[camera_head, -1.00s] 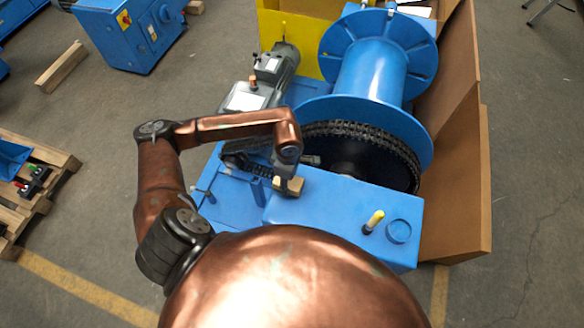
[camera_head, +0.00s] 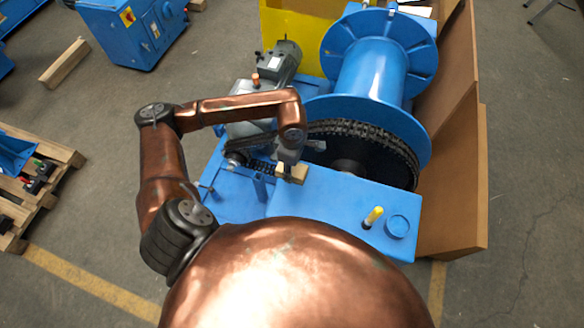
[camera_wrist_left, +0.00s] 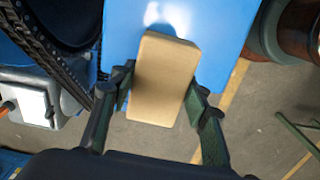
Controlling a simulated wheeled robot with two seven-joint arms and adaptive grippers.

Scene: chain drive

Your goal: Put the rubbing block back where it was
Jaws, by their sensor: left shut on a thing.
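The rubbing block (camera_head: 297,174) is a small tan block. My left gripper (camera_head: 286,166) is shut on it, at the far left corner of the blue housing top. In the left wrist view the block (camera_wrist_left: 165,75) lies between the two dark fingers of my left gripper (camera_wrist_left: 160,93), with blue surface behind its far end and floor showing below its near end. I cannot tell whether the block touches the blue top. My right gripper is not in view.
The chain (camera_head: 388,138) and its dark sprocket stand just beyond the housing (camera_head: 335,208). A blue drum (camera_head: 372,70) and grey motor (camera_head: 277,66) are behind. A yellow-topped peg (camera_head: 374,216) and round blue cap (camera_head: 397,228) sit on the housing's right. The middle of its top is clear.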

